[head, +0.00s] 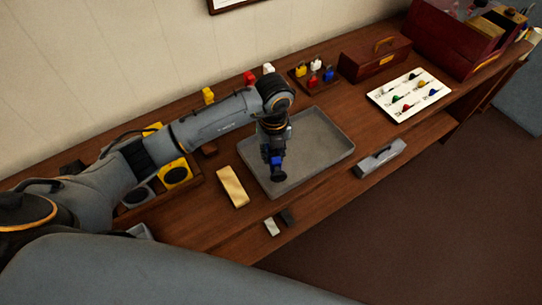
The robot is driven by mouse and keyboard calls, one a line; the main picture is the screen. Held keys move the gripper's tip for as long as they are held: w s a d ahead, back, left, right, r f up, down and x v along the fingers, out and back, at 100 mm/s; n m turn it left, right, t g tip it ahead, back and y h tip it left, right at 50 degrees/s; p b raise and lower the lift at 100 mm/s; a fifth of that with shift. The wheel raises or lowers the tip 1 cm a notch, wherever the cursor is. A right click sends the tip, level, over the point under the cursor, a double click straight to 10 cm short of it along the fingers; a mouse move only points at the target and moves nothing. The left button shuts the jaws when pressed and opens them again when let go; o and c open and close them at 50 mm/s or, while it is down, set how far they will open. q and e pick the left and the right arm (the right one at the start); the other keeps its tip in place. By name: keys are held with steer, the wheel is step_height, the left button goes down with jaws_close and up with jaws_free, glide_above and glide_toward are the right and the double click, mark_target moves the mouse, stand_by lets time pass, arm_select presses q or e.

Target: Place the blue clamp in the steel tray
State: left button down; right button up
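The steel tray (325,155) is a shallow grey rectangular tray on the wooden bench, in the middle of the head view. My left arm reaches in from the left, and my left gripper (275,152) points down over the left part of the tray. The blue clamp (277,161) is at its fingertips, and the gripper appears shut on it. The fingers partly hide the clamp. I cannot tell whether the clamp touches the tray floor. My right gripper is not in view.
Yellow (208,96), red (249,78) and white (268,68) pieces stand along the back. Coloured padlocks (314,73), a red box (375,58) and a white board (409,95) are to the right. A tan block (232,187) lies left of the tray, a grey case (381,158) right.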

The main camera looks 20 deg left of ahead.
mark_target(271, 154)
arm_select(q)
steer(key=shift+w+a+f, duration=0.15)
steer(key=f+p, duration=0.2)
steer(key=f, duration=0.1)
steer(key=shift+w+a, duration=0.1)
steer(key=shift+a, duration=0.2)
steer(key=shift+f, duration=0.35)
steer(key=shift+f, duration=0.2)
steer(key=c, duration=1.1)
jaws_free()
